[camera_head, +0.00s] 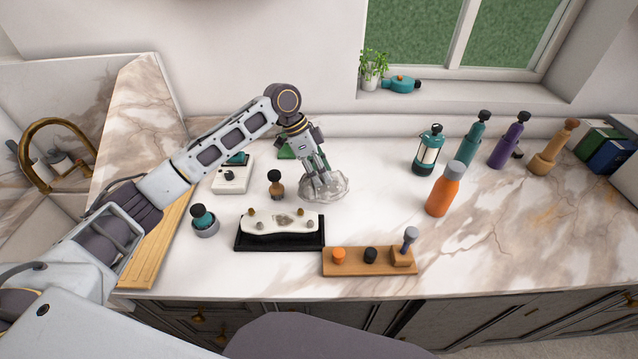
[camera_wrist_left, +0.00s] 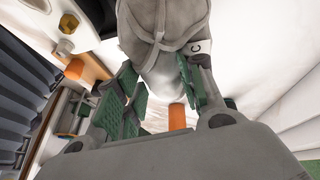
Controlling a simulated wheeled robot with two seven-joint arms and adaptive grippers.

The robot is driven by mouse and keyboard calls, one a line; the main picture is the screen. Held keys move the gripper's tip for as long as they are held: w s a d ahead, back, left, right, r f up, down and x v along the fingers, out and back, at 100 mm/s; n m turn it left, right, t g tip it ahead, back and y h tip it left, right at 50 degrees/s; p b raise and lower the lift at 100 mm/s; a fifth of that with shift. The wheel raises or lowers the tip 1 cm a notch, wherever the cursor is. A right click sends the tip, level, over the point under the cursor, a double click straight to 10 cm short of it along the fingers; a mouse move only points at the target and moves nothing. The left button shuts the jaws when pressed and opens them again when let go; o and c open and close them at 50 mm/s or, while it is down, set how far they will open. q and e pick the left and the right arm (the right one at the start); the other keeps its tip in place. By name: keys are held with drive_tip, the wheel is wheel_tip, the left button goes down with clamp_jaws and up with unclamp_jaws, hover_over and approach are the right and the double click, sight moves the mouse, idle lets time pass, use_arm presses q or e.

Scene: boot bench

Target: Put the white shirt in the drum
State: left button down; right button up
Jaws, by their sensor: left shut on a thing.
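My left gripper (camera_head: 322,180) reaches over the middle of the counter. It is shut on a crumpled, pale grey, partly see-through-looking thing (camera_head: 335,189) at the counter surface. In the left wrist view, a grey seamed thing (camera_wrist_left: 165,25) with a white tag marked C fills the space beyond the green finger pads of the left gripper (camera_wrist_left: 160,95). I cannot tell whether this is the white shirt. I see no other shirt and no drum that I can make out. My right gripper is not in view.
A black tray (camera_head: 246,245) with a white wavy piece and a wooden board (camera_head: 372,268) with knobs lie in front. A white box (camera_head: 232,178) stands left. The right front counter is clear.

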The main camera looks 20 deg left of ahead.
use_arm(q)
drive_tip(key=shift+f, duration=2.45)
drive_tip(key=c, duration=0.9)
unclamp_jaws()
drive_tip(key=shift+f, duration=0.1)
drive_tip(key=v, duration=1.2)
drive_tip(key=shift+o, duration=0.5)
drive_tip(key=shift+b, duration=0.3)
